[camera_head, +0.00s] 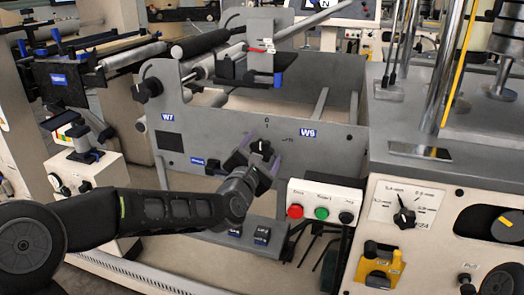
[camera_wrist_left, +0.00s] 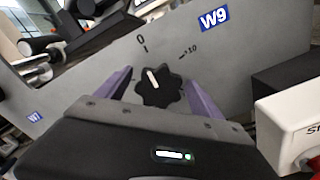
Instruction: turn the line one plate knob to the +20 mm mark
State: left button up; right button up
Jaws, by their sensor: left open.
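The plate knob is black and lobed with a white pointer line; in the left wrist view the knob (camera_wrist_left: 158,92) sits on a grey plate (camera_wrist_left: 235,65). Its pointer points up and slightly left, toward the printed 0 (camera_wrist_left: 141,41). A second mark (camera_wrist_left: 189,51), small and hard to read but seemingly 20, lies up and right of it. My left gripper (camera_wrist_left: 158,88) is open, its purple fingers on either side of the knob with gaps visible. In the head view my left gripper (camera_head: 262,148) is at the plate, partly hiding the knob. My right gripper is not in view.
A W9 label (camera_head: 307,133) is on the plate right of the gripper. A button box (camera_head: 322,204) with red, green and black buttons stands close below right. Another dial panel (camera_head: 408,210) is farther right. Rollers (camera_head: 205,42) lie above the plate.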

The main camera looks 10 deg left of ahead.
pick_arm(q)
jog(key=shift+c, duration=0.3)
jog(key=c, duration=1.3)
jog(key=shift+f, duration=0.1)
